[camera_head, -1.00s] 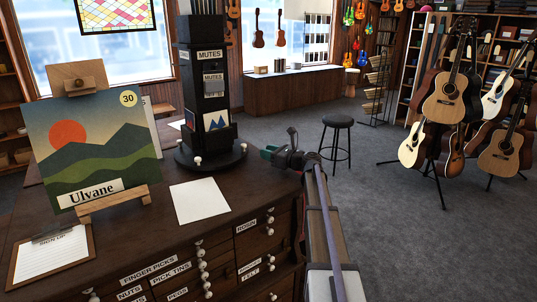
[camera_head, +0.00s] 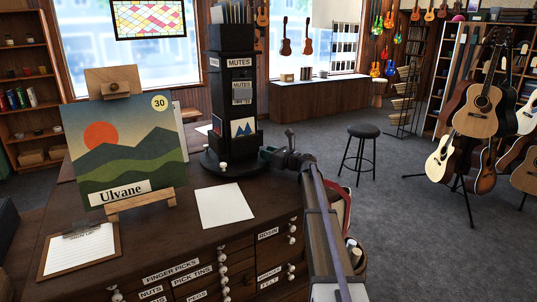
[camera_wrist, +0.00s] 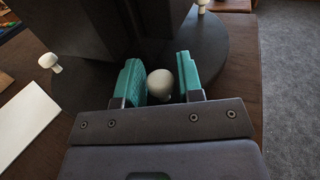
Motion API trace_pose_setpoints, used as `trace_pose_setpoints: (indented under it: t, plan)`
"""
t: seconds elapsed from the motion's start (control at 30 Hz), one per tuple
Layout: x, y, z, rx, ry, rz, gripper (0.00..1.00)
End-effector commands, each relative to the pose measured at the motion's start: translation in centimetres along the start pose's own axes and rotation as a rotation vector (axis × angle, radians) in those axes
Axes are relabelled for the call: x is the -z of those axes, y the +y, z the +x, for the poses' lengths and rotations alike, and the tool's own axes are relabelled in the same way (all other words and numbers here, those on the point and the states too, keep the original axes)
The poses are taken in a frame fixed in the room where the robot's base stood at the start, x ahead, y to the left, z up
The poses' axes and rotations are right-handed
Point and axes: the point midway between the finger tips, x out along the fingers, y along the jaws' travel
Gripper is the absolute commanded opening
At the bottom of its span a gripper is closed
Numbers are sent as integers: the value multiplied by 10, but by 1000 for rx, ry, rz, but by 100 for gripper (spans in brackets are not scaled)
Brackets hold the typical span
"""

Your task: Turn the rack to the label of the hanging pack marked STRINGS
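The rack is a black column (camera_head: 237,62) on a round black base (camera_head: 232,171) on the wooden cabinet. Its near face has a MUTES sign, a hanging pack marked MUTES (camera_head: 242,92) and a card with a blue design. No STRINGS label is readable. White knobs stand around the base, one at its near side (camera_head: 223,168). My gripper (camera_head: 265,155) is at the base's right edge. In the wrist view, its teal fingers (camera_wrist: 160,78) stand apart on both sides of a white knob (camera_wrist: 160,85). A small gap shows at the right finger; contact at the left is unclear.
On the cabinet top, a painting marked Ulvane (camera_head: 128,150) on an easel stands left of the rack. A white sheet (camera_head: 223,205) and a clipboard (camera_head: 80,250) lie in front. A stool (camera_head: 361,150) and guitars (camera_head: 480,110) stand on the floor at right.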

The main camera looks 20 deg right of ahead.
Motion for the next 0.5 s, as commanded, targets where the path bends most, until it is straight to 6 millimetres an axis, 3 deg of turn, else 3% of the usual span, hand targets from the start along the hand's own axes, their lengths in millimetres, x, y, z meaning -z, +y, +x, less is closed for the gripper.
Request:
trace_pose_setpoints:
  t: [0.33,0.5]
  plan:
    - [0,0,0,0,0,0,1]
    - [0,0,0,-1,0,0,0]
